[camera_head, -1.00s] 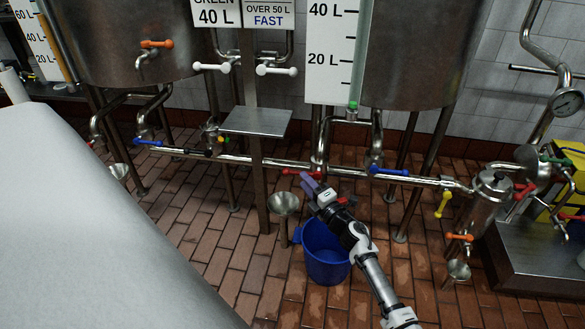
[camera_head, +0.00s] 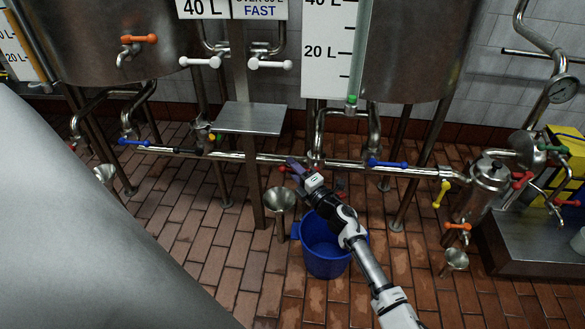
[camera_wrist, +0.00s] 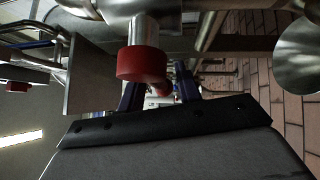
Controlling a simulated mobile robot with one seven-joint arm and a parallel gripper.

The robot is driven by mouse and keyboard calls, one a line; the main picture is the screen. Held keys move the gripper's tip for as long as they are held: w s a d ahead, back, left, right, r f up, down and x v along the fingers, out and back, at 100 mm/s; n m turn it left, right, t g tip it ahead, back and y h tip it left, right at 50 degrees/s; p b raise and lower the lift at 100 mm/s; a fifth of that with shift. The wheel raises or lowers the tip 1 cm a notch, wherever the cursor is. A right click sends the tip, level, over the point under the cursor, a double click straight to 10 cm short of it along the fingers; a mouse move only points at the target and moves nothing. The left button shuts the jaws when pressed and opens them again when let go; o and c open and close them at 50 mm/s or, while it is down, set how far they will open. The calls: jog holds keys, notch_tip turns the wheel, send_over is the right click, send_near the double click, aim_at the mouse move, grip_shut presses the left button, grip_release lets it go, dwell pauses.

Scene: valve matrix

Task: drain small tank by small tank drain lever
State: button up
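A steel tank (camera_head: 415,50) with a white level scale (camera_head: 328,50) stands at the back; I cannot tell if it is the small tank. My gripper (camera_head: 294,166) is at a red lever (camera_head: 282,169) on the low steel pipe below it, hiding most of this lever. In the wrist view, the gripper's two purple fingers (camera_wrist: 160,92) stand apart. A red cap (camera_wrist: 142,64) is close in front, and a smaller red part shows between the fingers. I cannot tell whether they touch it. No label naming the drain lever is readable.
A blue bucket (camera_head: 323,250) stands on the tiles under my arm. A steel funnel (camera_head: 279,201) is left of it. Blue levers (camera_head: 388,164) sit along the pipe. A steel shelf (camera_head: 249,118) and a post are at the left. A steel canister (camera_head: 487,180) is at the right.

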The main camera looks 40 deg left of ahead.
grip_shut()
